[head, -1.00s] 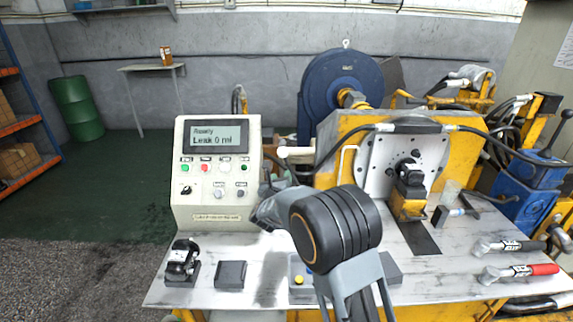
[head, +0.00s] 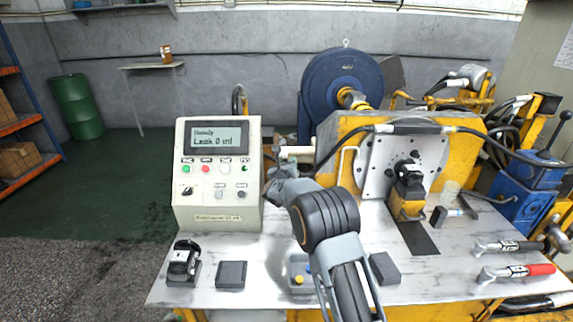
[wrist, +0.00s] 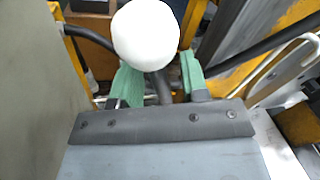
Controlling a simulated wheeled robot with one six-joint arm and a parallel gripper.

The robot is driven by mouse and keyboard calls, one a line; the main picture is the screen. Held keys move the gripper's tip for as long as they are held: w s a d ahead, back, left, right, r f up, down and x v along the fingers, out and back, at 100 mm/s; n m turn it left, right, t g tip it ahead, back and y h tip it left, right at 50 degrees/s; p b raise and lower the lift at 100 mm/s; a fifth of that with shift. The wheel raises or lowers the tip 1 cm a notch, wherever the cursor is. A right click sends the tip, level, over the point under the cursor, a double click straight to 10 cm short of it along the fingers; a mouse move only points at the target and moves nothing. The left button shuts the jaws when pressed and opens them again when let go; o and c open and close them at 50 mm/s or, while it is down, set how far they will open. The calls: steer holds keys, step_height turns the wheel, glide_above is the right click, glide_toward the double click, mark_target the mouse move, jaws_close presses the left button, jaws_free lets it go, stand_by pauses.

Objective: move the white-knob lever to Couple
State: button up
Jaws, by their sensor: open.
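The white knob (wrist: 146,35) fills the upper middle of the wrist view, on a dark stem that runs down between my fingers. My gripper (wrist: 160,78) has two green fingers standing apart, one on each side of the stem. The fingers' contact with the lever cannot be made out. In the head view a white lever end (head: 285,153) shows just right of the control box. My gripper (head: 274,178) is just below it there, partly hidden by my own wrist. The Couple marking is not visible.
The control box (head: 217,215), its screen showing a leak reading of 0 ml, stands close left of my gripper. The yellow machine housing (head: 345,130) is close right. Dark blocks and a black part (head: 183,262) lie on the bench (head: 260,285). Torque wrenches (head: 520,270) lie at right.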

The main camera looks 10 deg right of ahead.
jaws_close()
stand_by(0.3)
